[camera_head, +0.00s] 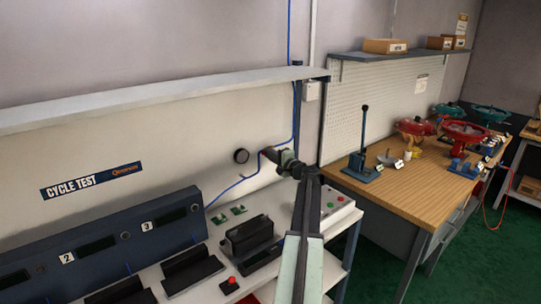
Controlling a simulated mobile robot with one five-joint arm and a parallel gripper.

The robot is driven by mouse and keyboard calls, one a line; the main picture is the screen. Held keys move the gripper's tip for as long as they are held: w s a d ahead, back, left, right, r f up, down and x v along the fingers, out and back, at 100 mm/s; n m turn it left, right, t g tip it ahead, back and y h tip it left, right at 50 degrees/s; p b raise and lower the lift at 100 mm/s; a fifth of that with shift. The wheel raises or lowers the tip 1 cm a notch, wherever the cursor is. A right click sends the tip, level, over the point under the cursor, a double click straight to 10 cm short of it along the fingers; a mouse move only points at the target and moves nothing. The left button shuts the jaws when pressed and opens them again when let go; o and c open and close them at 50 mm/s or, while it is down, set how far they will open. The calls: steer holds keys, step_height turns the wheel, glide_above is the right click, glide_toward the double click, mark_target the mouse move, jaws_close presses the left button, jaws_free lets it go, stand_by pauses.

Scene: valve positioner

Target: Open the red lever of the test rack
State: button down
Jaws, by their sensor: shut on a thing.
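My gripper (269,155) is at the end of my arm, in front of the pale back wall of the test rack (130,150). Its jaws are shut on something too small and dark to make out. Blue tubing (239,184) passes by the gripper and runs along the wall. I cannot pick out a red lever; no red shows at the jaws.
The rack's bench carries a numbered dark console (110,246), a black device (249,236), a red button (230,282) and a button box (337,208). A shelf (170,90) runs above. The wooden bench (410,187) at right holds an upright black lever (364,130) and red valves (415,127).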

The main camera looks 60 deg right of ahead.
steer(key=shift+s, duration=0.1)
stand_by(0.3)
steer(key=c, duration=1.4)
jaws_free()
steer(key=shift+c, duration=0.2)
steer(key=shift+s, duration=0.1)
steer(key=v, duration=0.7)
steer(key=shift+s, duration=0.25)
steer(key=shift+a, duration=0.1)
